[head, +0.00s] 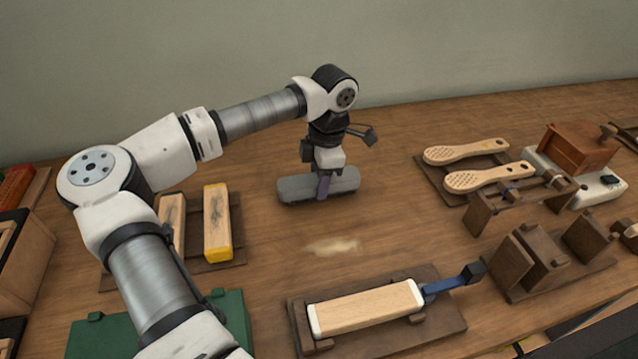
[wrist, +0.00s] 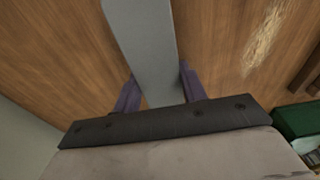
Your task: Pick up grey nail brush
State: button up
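The grey nail brush (head: 296,188) is a long grey block lying level, left to right, near the back middle of the wooden table in the head view. I cannot tell whether the brush touches the table. Its underside is hidden.
Two wooden brushes (head: 480,178) lie on a rack to the right, near dark wooden fixtures (head: 535,262). A yellow-ended block (head: 217,225) is at left. Table around the brush is clear.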

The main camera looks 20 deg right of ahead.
jog(key=c, duration=0.4)
notch_tip(320, 180, up, 20)
jog(key=shift+r+b, duration=0.1)
jog(key=shift+b, duration=0.25)
dwell(0.3)
jog(key=o, duration=0.5)
jog(key=c, duration=0.3)
